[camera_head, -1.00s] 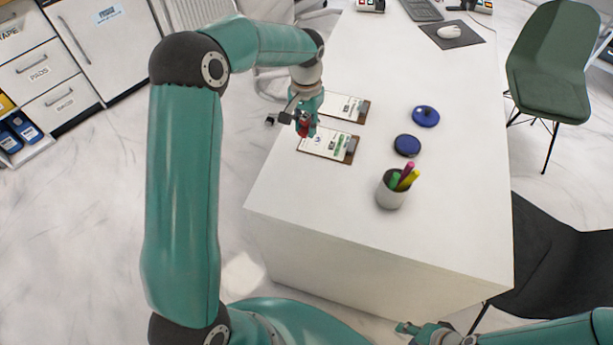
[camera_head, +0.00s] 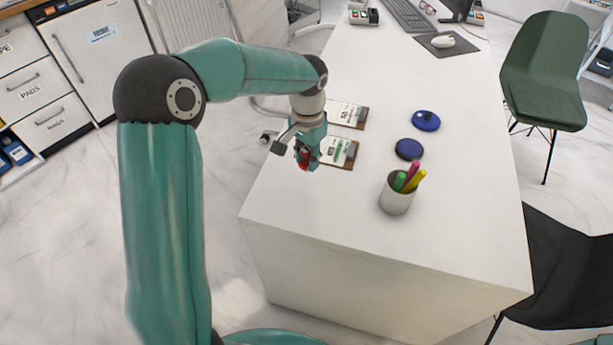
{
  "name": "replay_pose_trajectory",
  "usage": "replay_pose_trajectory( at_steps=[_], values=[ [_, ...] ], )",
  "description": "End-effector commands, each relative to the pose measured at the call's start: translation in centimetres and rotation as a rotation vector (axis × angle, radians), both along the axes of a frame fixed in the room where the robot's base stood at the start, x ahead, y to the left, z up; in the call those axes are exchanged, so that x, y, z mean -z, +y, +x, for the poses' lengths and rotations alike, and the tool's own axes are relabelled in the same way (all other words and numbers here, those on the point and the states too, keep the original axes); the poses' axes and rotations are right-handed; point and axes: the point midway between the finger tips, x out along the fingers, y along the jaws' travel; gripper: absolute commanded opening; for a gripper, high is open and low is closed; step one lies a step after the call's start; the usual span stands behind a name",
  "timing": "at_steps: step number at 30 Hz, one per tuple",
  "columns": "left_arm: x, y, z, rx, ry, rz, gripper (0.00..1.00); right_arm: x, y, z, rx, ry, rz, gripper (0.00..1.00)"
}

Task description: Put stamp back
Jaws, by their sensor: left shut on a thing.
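My left gripper (camera_head: 307,160) hangs low over the near left part of the white desk, its fingers pointing down. It is shut on a small red thing, which looks like the stamp (camera_head: 303,156); the fingers hide much of it. It is in front of the left part of a clipboard with paper (camera_head: 340,152); I cannot tell whether it touches the board. To the right lie two round blue things: a plain disc (camera_head: 408,149) and, behind it, one with a small dark knob (camera_head: 426,120). My right gripper is out of view.
A white cup with coloured markers (camera_head: 397,200) stands on the near part of the desk (camera_head: 330,208). A second clipboard (camera_head: 350,112) lies behind the first. A mouse on a dark mat (camera_head: 450,46) and a keyboard (camera_head: 408,15) are farther back. Chairs stand right of the desk.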

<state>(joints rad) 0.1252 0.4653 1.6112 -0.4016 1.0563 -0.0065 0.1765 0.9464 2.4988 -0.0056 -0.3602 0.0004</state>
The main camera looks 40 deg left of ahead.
Motion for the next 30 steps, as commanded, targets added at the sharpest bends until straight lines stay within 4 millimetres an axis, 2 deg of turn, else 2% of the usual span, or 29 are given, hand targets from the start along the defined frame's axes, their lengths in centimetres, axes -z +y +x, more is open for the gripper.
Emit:
replay_pose_trajectory(
  at_steps=[3,10,18,29,30],
  values=[
    [2.0,0.0,-0.1,-0.002,0.002,-0.001,0.04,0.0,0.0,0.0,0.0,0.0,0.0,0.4],
    [3.7,0.1,-0.1,-0.002,0.002,-0.001,0.04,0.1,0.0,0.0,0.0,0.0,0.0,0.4],
    [7.0,0.1,-0.1,-0.003,0.001,-0.001,0.04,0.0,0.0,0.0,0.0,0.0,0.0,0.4],
    [7.4,0.1,0.0,-0.003,-0.001,0.0,0.04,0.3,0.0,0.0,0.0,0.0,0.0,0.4],
    [7.4,0.1,0.0,-0.003,-0.001,0.0,0.3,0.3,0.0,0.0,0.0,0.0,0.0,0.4]
  ],
)
